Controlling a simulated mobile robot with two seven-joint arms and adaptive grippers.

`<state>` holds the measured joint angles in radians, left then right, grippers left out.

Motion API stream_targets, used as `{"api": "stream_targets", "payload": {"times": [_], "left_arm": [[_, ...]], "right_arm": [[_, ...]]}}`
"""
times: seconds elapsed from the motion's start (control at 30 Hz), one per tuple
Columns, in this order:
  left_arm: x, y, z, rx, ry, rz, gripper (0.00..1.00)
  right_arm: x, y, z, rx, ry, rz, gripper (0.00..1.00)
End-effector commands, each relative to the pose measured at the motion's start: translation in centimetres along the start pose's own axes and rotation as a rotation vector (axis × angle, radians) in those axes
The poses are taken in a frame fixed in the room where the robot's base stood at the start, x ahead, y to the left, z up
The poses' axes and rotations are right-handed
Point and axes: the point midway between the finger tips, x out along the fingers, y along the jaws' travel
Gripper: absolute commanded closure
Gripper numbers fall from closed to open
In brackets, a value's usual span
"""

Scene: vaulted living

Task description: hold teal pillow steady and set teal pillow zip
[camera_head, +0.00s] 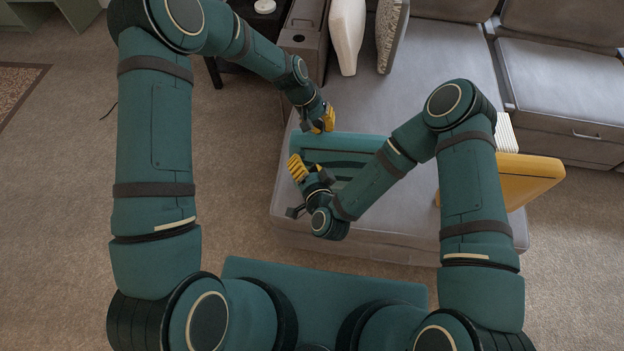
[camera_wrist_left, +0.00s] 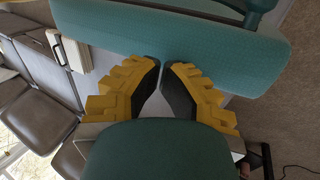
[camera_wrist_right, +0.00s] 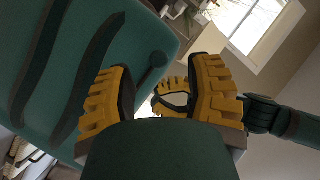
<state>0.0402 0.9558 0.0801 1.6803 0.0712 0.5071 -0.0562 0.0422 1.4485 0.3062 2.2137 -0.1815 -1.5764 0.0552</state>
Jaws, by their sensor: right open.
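The teal pillow (camera_head: 350,143) lies on the front of the grey sofa seat. Dark curved bands cross its face in the right wrist view (camera_wrist_right: 130,50). My left gripper (camera_head: 326,124) is at the pillow's far left edge. In the left wrist view its fingertips (camera_wrist_left: 162,66) nearly meet against the pillow's side (camera_wrist_left: 200,52); no part of the pillow clearly shows between them. My right gripper (camera_head: 299,168) is open at the pillow's left side.
The grey sofa (camera_head: 440,60) extends behind and right. A white cushion (camera_head: 346,35) and a patterned cushion (camera_head: 390,35) stand at the back. A mustard cushion (camera_head: 525,180) is at right, partly behind my right arm.

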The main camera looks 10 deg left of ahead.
Motion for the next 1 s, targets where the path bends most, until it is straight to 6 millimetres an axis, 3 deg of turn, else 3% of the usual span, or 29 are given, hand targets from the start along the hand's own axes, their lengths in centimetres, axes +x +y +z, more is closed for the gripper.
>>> {"api": "stream_targets", "payload": {"times": [0.2, 0.4, 1.0], "left_arm": [[0.1, -0.1, 0.1, -0.001, -0.003, -0.001, 1.0], [0.1, -0.1, 0.1, -0.001, -0.003, -0.001, 1.0], [0.1, -0.1, 0.1, -0.001, -0.003, -0.001, 1.0]], "right_arm": [[-4.6, 0.0, 0.1, 0.001, -0.004, 0.001, 0.48], [-7.2, 0.0, 0.1, 0.001, -0.003, -0.001, 0.48], [-8.0, 0.0, 0.0, 0.0, -0.001, -0.001, 0.48]]}}
